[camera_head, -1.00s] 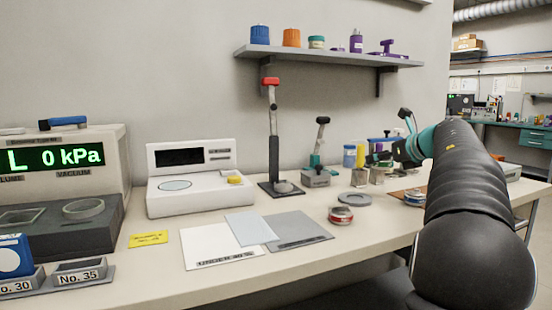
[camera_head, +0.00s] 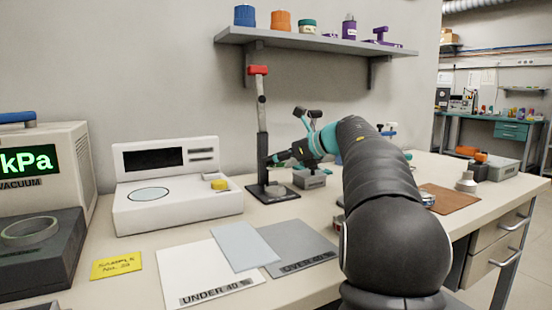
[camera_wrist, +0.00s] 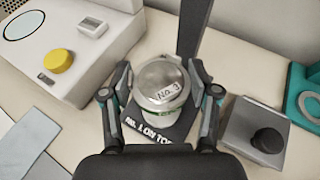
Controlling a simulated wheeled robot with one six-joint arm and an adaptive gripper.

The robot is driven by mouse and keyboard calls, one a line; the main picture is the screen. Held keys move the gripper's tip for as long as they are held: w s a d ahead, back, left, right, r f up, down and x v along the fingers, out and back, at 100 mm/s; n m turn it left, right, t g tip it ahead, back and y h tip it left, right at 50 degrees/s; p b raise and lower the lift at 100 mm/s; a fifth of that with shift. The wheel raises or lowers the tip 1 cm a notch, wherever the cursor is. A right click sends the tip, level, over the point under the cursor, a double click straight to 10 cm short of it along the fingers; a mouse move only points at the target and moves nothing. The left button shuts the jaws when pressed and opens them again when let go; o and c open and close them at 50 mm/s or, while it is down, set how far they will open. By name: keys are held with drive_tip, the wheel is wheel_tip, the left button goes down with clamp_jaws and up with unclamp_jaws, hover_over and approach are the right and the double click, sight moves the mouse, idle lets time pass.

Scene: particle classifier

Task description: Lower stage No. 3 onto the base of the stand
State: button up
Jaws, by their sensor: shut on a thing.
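In the wrist view my gripper (camera_wrist: 160,74) is shut on stage No. 3 (camera_wrist: 158,84), a round metal piece with a "No. 3" label and a green band. The stage is upright between the two fingers, over the stand's dark base (camera_wrist: 184,132), whose front edge carries partly covered lettering ending in "ON TOP". Whether the stage touches the base I cannot tell. In the head view my gripper (camera_head: 279,158) is at the stand's dark post (camera_head: 262,135), above the base (camera_head: 263,196). The held stage is not clear there.
A red-topped lever (camera_head: 258,71) crowns the post. A white instrument (camera_head: 175,208) with a yellow knob (camera_wrist: 58,62) stands left. Mats (camera_head: 208,270) lie in front. A shelf (camera_head: 310,41) hangs above.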

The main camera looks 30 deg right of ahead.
sight(276, 190)
drive_tip(key=shift+a+f+b, duration=0.1)
drive_tip(key=shift+f+b, duration=1.75)
drive_tip(key=shift+f, duration=0.4)
drive_tip(key=shift+f+b, duration=0.3)
drive_tip(key=shift+f, duration=0.3)
idle(0.3)
drive_tip(key=o, duration=1.3)
drive_tip(key=shift+o, duration=0.2)
drive_tip(key=v, duration=1.2)
drive_tip(key=shift+r, duration=0.1)
